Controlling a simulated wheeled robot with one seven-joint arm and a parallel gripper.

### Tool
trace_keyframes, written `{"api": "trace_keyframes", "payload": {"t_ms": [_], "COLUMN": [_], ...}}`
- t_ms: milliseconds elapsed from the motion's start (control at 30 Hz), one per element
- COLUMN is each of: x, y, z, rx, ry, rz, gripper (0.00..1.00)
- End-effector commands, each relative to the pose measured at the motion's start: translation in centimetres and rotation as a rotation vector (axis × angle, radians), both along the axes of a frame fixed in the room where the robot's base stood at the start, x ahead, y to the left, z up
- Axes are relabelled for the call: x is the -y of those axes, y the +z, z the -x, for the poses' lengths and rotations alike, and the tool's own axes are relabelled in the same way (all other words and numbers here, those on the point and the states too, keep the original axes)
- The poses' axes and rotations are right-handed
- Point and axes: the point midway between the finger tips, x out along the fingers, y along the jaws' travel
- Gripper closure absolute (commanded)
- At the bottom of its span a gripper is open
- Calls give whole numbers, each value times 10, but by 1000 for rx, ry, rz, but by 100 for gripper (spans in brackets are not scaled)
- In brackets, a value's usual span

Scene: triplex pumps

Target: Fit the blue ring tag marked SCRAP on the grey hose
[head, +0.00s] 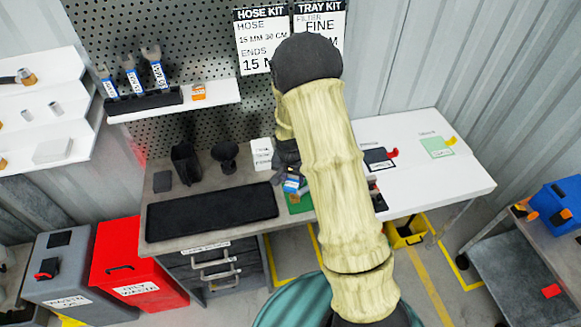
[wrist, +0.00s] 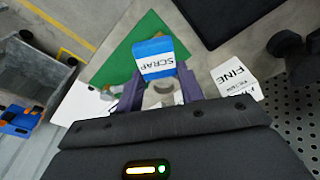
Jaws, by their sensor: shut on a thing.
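The blue SCRAP ring tag (wrist: 156,60) is between the fingers of my gripper (wrist: 158,84) in the wrist view, its white label facing the camera. A pale grey rounded piece shows between the fingers below the label; I cannot tell whether it is the tag's ring or something else. In the head view the blue tag (head: 292,185) is at my gripper (head: 288,176), over or close to the green mat (head: 301,204). My arm covers much of that part of the bench. I cannot make out the grey hose in either view.
A black mat (head: 212,212) covers the grey bench's left part. A white FINE box (head: 261,154) and dark fixtures stand behind. A white table (head: 440,180) adjoins on the right. A shelf (head: 222,99) holds several blue-labelled tools. Red and grey bins stand left.

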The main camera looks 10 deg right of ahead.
Motion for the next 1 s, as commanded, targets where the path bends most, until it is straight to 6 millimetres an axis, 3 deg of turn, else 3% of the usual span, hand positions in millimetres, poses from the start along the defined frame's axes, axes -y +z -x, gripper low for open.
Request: {"api": "trace_keyframes", "payload": {"t_ms": [467, 1000], "x": [-4, -3], "y": [-3, -44], "z": [1, 1], "rx": [2, 2], "ry": [5, 5], "rz": [1, 1], "gripper": [86, 86]}}
